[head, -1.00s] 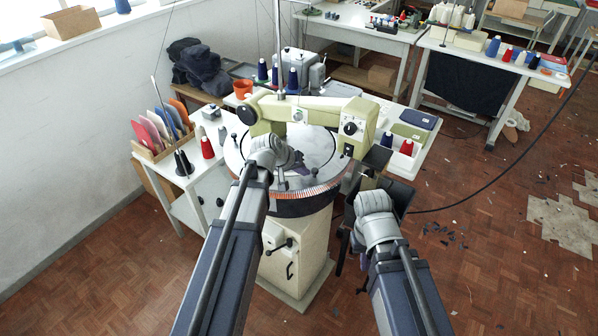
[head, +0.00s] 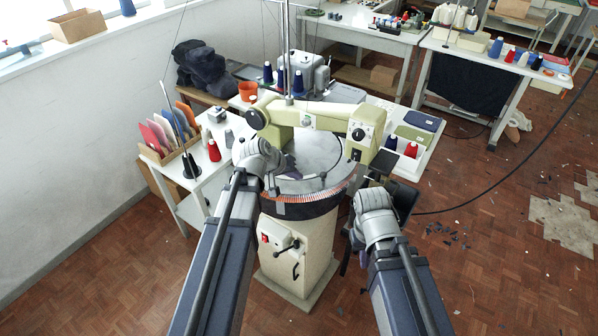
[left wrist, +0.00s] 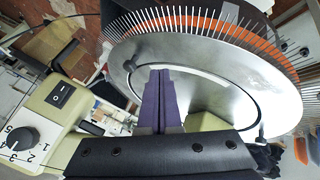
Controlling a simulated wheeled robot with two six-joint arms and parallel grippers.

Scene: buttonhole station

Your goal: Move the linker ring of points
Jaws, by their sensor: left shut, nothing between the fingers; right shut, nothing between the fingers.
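The ring of points (head: 315,195) runs around the rim of the round metal dial on the cream linker machine; an orange band shows along its near side. In the left wrist view its upright points and orange band (left wrist: 210,25) curve across the top, around the silver plate (left wrist: 205,72). My left gripper (head: 285,164) is over the left part of the dial, inside the rim. Its purple fingers (left wrist: 162,92) are shut and empty against the plate as background; contact cannot be told. My right gripper (head: 374,182) is shut beside the machine's right side, its fingertips largely hidden.
The machine's cream arm (head: 315,115) crosses above the dial. A side table with a red cone (head: 213,150) and a rack of coloured cards (head: 168,135) stands left. Open parquet floor is at right.

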